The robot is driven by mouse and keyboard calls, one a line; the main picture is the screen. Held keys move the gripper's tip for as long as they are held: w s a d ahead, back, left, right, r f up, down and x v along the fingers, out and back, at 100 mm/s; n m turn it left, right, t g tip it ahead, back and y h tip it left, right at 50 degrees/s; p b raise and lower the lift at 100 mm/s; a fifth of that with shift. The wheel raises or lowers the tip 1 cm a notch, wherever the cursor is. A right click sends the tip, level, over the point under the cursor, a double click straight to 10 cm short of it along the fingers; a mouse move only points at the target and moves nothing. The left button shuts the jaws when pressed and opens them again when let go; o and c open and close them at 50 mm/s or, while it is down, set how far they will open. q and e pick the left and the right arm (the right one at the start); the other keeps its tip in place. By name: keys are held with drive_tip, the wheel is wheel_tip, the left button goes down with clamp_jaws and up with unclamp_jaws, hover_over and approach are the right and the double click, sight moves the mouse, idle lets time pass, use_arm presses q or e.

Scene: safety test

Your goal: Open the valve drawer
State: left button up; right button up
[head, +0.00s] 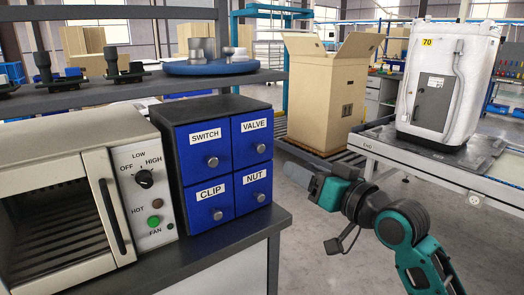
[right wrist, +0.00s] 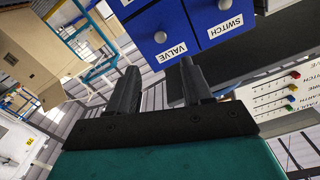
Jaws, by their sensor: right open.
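The valve drawer (head: 242,150) is the top right one of a dark cabinet with blue fronts. Its face is flush with the others, so it is shut. It has a round silver knob (head: 260,148). My right gripper (head: 314,182) is to the right of the cabinet, apart from it, near the lower drawers' height. In the right wrist view the drawer (right wrist: 150,22) and its knob (right wrist: 160,37) show at the top, beyond the open, empty fingers of my right gripper (right wrist: 160,72). My left gripper is in neither view.
The switch drawer (head: 203,138), clip drawer (head: 205,193) and nut drawer (head: 244,203) share the cabinet, all shut. An oven-like box (head: 65,150) stands to the left. A cardboard box (head: 325,100) and conveyor (head: 400,155) stand behind my right arm.

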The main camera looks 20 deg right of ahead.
sight(262, 149)
drive_tip(key=b+x, duration=0.1)
drive_tip(key=x, duration=1.1)
drive_tip(key=shift+w+a, duration=0.1)
drive_tip(key=shift+a, duration=0.05)
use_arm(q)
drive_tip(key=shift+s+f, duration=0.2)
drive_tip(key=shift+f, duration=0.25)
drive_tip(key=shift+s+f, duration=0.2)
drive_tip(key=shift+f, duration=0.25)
use_arm(e)
drive_tip(key=shift+c, duration=0.2)
drive_tip(key=c, duration=0.3)
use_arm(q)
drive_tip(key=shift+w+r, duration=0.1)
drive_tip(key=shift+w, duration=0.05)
use_arm(e)
clamp_jaws()
